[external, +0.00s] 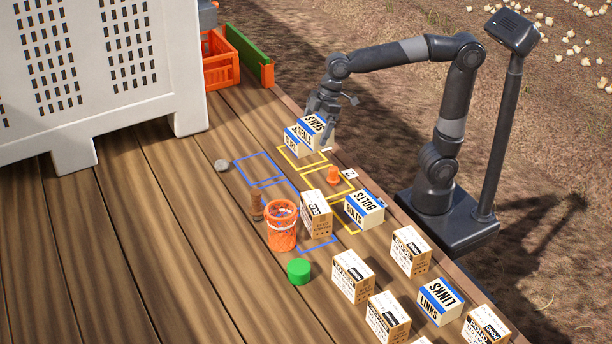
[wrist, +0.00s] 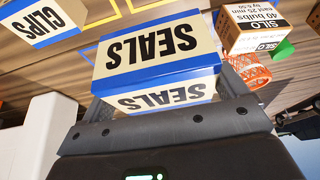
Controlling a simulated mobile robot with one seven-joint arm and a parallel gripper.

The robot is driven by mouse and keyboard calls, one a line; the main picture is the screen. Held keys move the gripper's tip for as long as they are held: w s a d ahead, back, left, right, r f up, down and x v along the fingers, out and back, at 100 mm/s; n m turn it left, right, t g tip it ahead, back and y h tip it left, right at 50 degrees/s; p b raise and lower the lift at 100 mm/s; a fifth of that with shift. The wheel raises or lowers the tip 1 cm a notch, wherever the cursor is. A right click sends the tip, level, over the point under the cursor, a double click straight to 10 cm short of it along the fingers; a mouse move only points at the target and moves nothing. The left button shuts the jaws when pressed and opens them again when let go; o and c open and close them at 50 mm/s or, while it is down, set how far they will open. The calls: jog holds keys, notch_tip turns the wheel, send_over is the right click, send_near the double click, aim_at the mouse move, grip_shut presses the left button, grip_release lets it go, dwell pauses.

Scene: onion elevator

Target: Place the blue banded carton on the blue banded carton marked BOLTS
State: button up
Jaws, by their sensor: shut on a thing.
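My gripper (external: 322,112) is shut on a blue banded carton marked SEALS (external: 316,131), near the far end of the yellow outlines. The SEALS carton (wrist: 160,50) fills the middle of the wrist view, between the fingers. In the external view it shows just behind and above the CLIPS carton (external: 297,142); I cannot tell whether they touch. The BOLTS carton does not show in the wrist view.
A brown carton (external: 316,214) and an orange basket (external: 282,226) stand left of BOLTS. More cartons, including LINKS (external: 439,301), stand in front. A large white bin (external: 100,70) is at the left.

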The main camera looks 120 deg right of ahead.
jog(key=s+a+r, duration=0.3)
jog(key=s+a, duration=0.4)
jog(key=a, duration=0.5)
send_near(359, 204)
jog(key=shift+w+d+r, duration=0.1)
jog(key=shift+w+d, duration=0.05)
jog(key=shift+w, duration=0.25)
jog(key=shift+w+d+r, duration=0.1)
jog(key=shift+w+d, duration=0.1)
jog(key=shift+w, duration=0.2)
jog(key=shift+w+a+f, duration=0.1)
jog(key=shift+a+f, duration=0.25)
jog(key=shift+a, duration=0.1)
jog(key=shift+f, duration=1.9)
jog(key=shift+f, duration=0.1)
jog(key=o, duration=0.9)
